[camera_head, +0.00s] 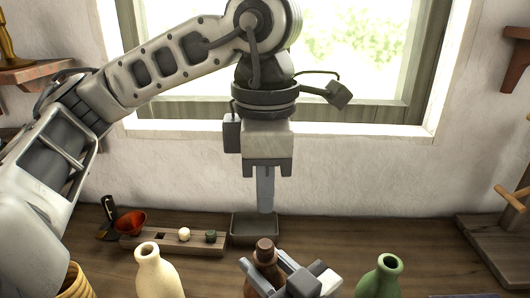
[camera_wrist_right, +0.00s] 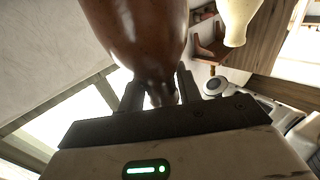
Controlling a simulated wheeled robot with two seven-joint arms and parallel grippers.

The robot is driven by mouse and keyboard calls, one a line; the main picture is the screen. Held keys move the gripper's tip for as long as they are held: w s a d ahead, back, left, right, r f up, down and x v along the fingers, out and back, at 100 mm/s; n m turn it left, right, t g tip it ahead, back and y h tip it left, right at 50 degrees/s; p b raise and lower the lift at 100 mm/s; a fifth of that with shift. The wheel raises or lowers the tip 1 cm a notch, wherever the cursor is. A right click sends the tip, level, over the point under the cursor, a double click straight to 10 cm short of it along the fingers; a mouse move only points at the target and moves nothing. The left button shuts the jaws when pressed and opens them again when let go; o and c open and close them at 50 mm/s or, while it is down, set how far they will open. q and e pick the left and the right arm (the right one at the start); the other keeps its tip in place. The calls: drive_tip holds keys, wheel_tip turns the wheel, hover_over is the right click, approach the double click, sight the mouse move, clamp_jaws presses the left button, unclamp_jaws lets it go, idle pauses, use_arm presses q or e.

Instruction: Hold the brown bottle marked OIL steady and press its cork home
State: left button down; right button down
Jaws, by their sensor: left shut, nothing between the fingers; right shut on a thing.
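The brown bottle (camera_head: 262,281) stands at the bottom middle of the head view, its lower part cut off. A brown cork (camera_head: 265,245) shows at its top; how deep it sits I cannot tell. My right gripper (camera_head: 283,274) is shut around the bottle's neck. In the right wrist view the bottle (camera_wrist_right: 138,35) fills the upper middle, between the fingers of my right gripper (camera_wrist_right: 160,92). No OIL marking shows. My left gripper (camera_head: 265,203) points down, shut and empty, above the cork with a visible gap in the picture.
A cream bottle (camera_head: 155,272) stands to the left and a green bottle (camera_head: 384,277) to the right. A wooden stand (camera_head: 490,240) is at the far right.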

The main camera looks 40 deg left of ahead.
drive_tip(key=shift+f, duration=0.4)
use_arm(q)
wheel_tip(320, 180, up, 10)
drive_tip(key=shift+r, duration=0.25)
use_arm(e)
drive_tip(key=c, duration=1.1)
unclamp_jaws()
drive_tip(key=shift+o, duration=1)
drive_tip(key=shift+r, duration=0.2)
